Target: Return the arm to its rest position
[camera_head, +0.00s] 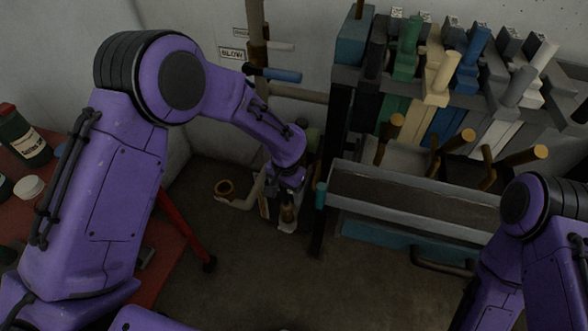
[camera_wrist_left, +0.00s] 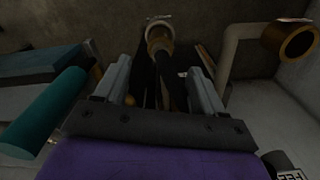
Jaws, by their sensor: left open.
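My left arm (camera_head: 190,85) reaches in from the left and bends down toward the floor by the wall. My left gripper (camera_head: 288,212) points down beside the pale pipework. In the left wrist view its two grey fingers (camera_wrist_left: 160,68) stand apart. A brass-collared fitting with a pale ring (camera_wrist_left: 158,38) shows beyond and between them; I cannot tell whether anything touches it. My right arm (camera_head: 545,230) shows at the lower right; its gripper is out of view.
A pale pipe with a brass open end (camera_head: 224,188) is left of the gripper, also in the left wrist view (camera_wrist_left: 290,42). A rack of coloured handled blocks (camera_head: 440,75) and a grey trough (camera_head: 410,195) stand right. A red table (camera_head: 55,185) with bottles is left.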

